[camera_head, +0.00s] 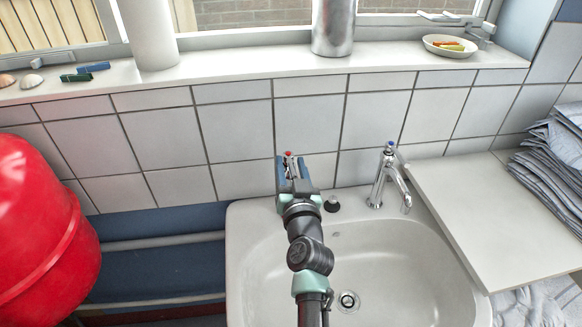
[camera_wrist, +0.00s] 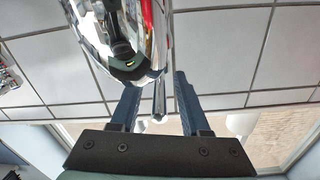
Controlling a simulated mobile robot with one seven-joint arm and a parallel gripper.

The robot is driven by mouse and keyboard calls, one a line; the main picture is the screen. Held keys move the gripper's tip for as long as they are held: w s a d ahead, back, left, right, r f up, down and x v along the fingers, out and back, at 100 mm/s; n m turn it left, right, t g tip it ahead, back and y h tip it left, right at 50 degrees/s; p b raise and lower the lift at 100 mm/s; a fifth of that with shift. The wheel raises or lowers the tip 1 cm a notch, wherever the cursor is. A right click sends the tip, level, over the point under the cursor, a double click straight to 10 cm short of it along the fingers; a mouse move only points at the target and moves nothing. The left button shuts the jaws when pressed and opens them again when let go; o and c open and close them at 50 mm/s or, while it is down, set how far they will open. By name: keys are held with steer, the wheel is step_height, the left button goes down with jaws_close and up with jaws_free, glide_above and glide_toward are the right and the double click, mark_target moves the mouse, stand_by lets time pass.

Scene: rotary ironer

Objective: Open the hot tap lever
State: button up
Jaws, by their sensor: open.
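The hot tap (camera_head: 288,154) stands at the sink's back left; only its red-marked top clearly shows in the head view, as my gripper hides the rest. In the wrist view its shiny chrome body (camera_wrist: 108,35) fills the upper middle. A thin chrome rod, apparently the lever (camera_wrist: 160,98), lies between my fingers. My gripper (camera_head: 293,165) is open at the tap, its blue fingers also showing in the wrist view (camera_wrist: 157,84). I cannot tell whether either finger touches the lever. A second chrome tap with a blue mark (camera_head: 388,178) stands to the right.
The white sink (camera_head: 240,250) lies below my arm, with a dark plug (camera_head: 332,204) on its back rim. A white board (camera_head: 490,210) and folded cloths (camera_head: 555,160) are at right. A red drum (camera_head: 40,230) is at left. The tiled wall (camera_head: 235,135) rises close behind.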

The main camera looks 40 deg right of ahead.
jaws_close()
stand_by(1.4)
